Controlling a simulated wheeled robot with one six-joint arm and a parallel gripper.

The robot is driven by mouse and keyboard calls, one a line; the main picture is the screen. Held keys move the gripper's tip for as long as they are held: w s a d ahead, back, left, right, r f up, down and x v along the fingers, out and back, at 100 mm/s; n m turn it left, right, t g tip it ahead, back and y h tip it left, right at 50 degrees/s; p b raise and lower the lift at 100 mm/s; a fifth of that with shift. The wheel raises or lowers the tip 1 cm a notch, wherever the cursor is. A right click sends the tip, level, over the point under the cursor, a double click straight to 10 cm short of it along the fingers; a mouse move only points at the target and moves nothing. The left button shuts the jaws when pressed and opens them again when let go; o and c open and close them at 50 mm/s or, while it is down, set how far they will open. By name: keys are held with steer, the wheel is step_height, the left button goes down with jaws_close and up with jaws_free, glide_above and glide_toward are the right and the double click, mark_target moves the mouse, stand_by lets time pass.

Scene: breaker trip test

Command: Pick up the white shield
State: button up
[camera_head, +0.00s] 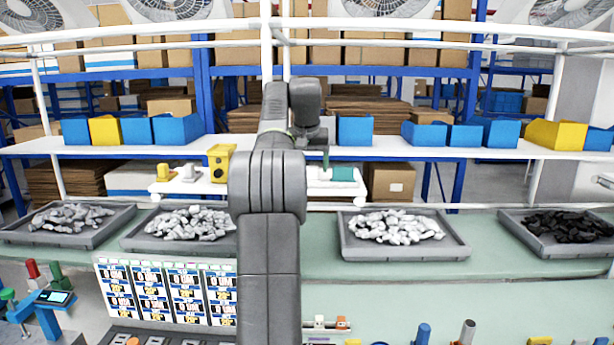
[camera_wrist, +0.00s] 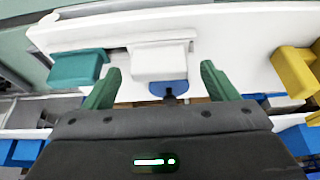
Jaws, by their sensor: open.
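The white shield (camera_wrist: 160,62) is a blocky white piece on a white ledge in the wrist view. My gripper (camera_wrist: 160,68) is open, with one green finger on each side of the white shield; I cannot tell whether either touches it. A blue part (camera_wrist: 170,88) shows below the white shield, near the gripper body. In the head view, my gripper (camera_head: 325,157) is over the white shelf, left of a teal block (camera_head: 343,174). My arm covers much of the area there.
The teal block (camera_wrist: 78,68) sits left of the fingers. A yellow block (camera_wrist: 294,72) is at the right. In the head view, a yellow piece (camera_head: 221,160) and a small white block (camera_head: 190,173) stand left of my arm. Grey trays (camera_head: 455,250) of parts line the bench.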

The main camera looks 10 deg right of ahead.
steer(key=shift+x, duration=1.15)
steer(key=c, duration=0.8)
steer(key=shift+s, duration=0.1)
steer(key=shift+r, duration=0.2)
